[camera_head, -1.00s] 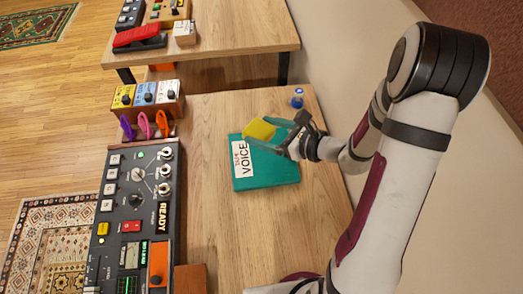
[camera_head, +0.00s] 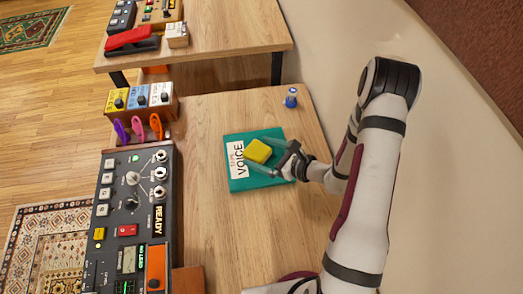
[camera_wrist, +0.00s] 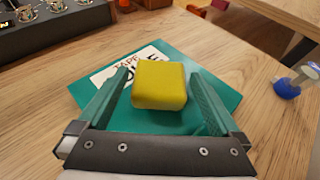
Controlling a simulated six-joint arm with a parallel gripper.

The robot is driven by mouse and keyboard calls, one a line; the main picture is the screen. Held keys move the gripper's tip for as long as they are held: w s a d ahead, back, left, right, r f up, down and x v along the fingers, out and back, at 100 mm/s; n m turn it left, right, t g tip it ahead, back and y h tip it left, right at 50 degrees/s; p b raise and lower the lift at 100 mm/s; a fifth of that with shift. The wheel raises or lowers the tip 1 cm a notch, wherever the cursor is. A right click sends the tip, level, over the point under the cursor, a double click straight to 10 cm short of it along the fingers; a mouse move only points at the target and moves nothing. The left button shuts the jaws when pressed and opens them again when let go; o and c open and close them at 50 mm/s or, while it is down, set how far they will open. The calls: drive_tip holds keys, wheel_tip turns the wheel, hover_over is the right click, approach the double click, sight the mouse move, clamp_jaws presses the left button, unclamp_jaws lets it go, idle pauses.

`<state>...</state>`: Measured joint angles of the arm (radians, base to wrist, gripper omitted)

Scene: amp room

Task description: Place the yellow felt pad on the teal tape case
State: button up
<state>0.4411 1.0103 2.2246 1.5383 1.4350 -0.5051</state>
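The yellow felt pad (camera_head: 257,151) lies on the teal tape case (camera_head: 247,183), beside its white VOICE label (camera_head: 237,160). In the wrist view the pad (camera_wrist: 159,85) sits between my gripper's teal fingers, with a gap on both sides. My gripper (camera_head: 254,155) is open around the pad, low over the case. The fingers (camera_wrist: 162,78) reach in from the near side of the case in the wrist view. The case (camera_wrist: 128,118) lies flat on the wooden table. The pad's underside is hidden.
A dark mixer (camera_head: 130,210) stands at the left of the table, with coloured clips (camera_head: 139,128) and several pedals (camera_head: 141,98) behind it. A small blue-based object (camera_head: 291,98) stands at the back right. Bare wood (camera_head: 215,225) surrounds the case.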

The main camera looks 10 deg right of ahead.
sight(258, 150)
drive_tip(key=shift+r, duration=0.25)
drive_tip(key=v, duration=0.3)
drive_tip(key=shift+w, duration=0.1)
drive_tip(key=s+a+r+n+g+y, duration=0.1)
drive_tip(key=s+a+r+n+g, duration=0.25)
drive_tip(key=r, duration=0.35)
drive_tip(key=s+a+r+n+g+y, duration=0.1)
drive_tip(key=s+a+r+n+g, duration=0.2)
drive_tip(key=s+a+r+n, duration=0.35)
drive_tip(key=s+r+n+g+h, duration=0.4)
drive_tip(key=s+n, duration=0.3)
drive_tip(key=s, duration=0.3)
drive_tip(key=s+d+n+h, duration=0.4)
drive_tip(key=s+d+h, duration=0.1)
drive_tip(key=d, duration=0.2)
drive_tip(key=shift+d+t+h, duration=0.3)
drive_tip(key=shift+t+h, duration=0.05)
drive_tip(key=shift+h, duration=0.05)
